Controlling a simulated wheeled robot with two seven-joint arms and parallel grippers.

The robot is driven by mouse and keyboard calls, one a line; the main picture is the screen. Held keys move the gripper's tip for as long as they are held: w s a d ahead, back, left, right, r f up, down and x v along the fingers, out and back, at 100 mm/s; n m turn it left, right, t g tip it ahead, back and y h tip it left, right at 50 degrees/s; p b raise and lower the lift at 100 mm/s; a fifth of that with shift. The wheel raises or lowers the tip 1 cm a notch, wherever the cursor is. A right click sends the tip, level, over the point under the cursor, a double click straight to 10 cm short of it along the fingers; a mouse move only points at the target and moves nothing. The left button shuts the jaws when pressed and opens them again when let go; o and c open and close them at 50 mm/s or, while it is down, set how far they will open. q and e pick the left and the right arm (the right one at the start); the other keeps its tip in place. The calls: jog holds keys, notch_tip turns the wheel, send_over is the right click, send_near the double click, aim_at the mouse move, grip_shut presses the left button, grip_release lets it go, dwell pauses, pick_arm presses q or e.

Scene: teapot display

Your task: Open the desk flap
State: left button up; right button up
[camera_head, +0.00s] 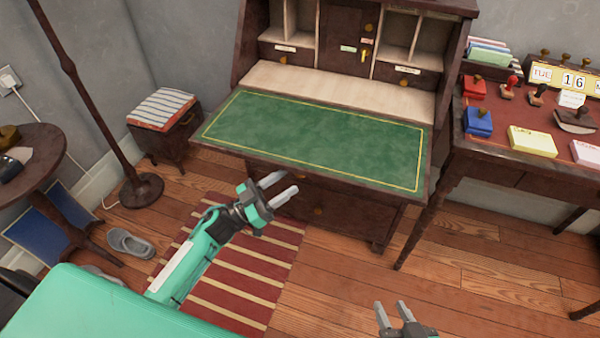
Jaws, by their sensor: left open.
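The desk flap (310,140) of the dark wooden desk is lowered and lies flat, with its green, yellow-lined surface facing up. Behind it are a pale wooden shelf (335,88) and small compartments with drawers and a small door (345,38) with a yellow key or knob. My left gripper (279,188) is open and empty, in front of the flap's front edge and appearing just below it. I cannot tell whether it touches the edge. My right gripper (393,312) is at the bottom of the view, its two fingers apart, with nothing between them.
A side table (490,165) with stamps and notepads stands close at the right. A striped stool (165,110), a lamp stand (140,190) and a round table (40,150) are at the left. A grey shoe (130,243) lies near a striped rug (245,265). Floor at lower right is clear.

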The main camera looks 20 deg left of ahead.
aim_at(297, 175)
pick_arm(q)
jog(key=shift+x, duration=2.7)
grip_shut()
